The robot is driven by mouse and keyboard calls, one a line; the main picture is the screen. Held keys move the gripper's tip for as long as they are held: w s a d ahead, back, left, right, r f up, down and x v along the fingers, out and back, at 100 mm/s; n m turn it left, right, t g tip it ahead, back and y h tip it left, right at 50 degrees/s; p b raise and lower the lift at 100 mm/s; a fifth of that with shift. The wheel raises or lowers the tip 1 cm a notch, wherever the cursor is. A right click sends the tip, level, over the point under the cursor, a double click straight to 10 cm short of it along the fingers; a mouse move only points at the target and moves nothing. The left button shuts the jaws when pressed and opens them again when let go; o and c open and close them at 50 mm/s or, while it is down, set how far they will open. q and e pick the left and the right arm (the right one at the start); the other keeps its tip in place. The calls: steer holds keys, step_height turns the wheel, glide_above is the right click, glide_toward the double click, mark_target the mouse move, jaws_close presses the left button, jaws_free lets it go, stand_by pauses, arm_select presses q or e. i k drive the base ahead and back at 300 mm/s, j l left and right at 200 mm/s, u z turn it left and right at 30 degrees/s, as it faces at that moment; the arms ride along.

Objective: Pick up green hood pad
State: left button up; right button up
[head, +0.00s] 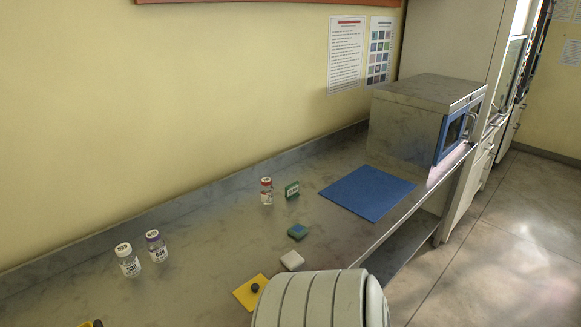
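A small green pad with a blue patch on top (298,231) lies on the grey counter, near the middle of the head view. It looks like the green hood pad. A white pad (292,261) lies just in front of it, apart from it. Neither gripper shows in the head view. A pale ribbed part of my own body fills the bottom centre and hides some of the counter's front.
A blue mat (367,192) lies right, before the metal incubator (420,120). Two vials (128,260) (156,246) stand left. A yellow card (247,296) bears a dark knob.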

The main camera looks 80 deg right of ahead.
mark_target(298, 231)
steer(key=i+z, duration=0.2)
steer(key=z, duration=0.2)
steer(key=i+j+z, duration=0.1)
steer(key=z, duration=0.3)
steer(key=i, duration=0.05)
